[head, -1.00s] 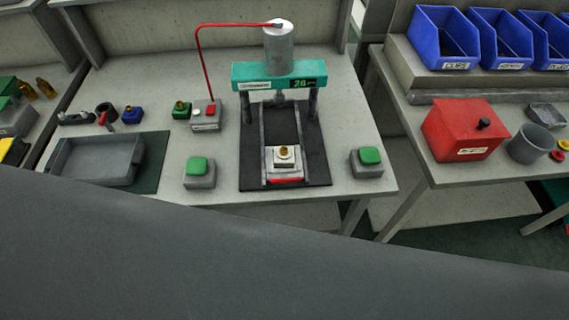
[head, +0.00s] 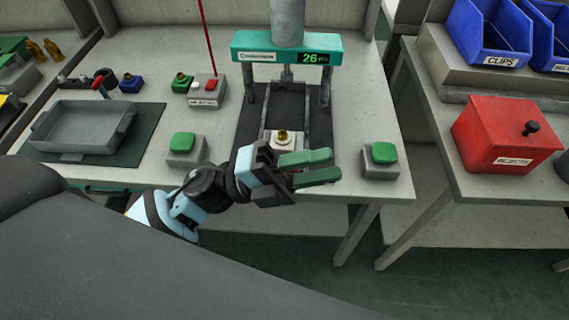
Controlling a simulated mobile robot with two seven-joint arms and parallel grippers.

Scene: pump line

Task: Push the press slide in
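The press (head: 287,49) stands on the bench, with a teal head and a display reading 26. Its slide (head: 284,147) is a pale block with a brass part (head: 283,135) on top, at the front end of two rails (head: 306,128). My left gripper (head: 331,167) is in front of the slide, its green fingers pointing right and slightly apart. It appears empty. The fingers hide the slide's front face, and I cannot tell if they touch it. My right gripper is not in view.
Two green-topped buttons stand left (head: 186,149) and right (head: 380,160) of the press. A grey tray (head: 83,129) lies on a green mat at left. A red box (head: 506,137) stands on the right-hand table, across a gap.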

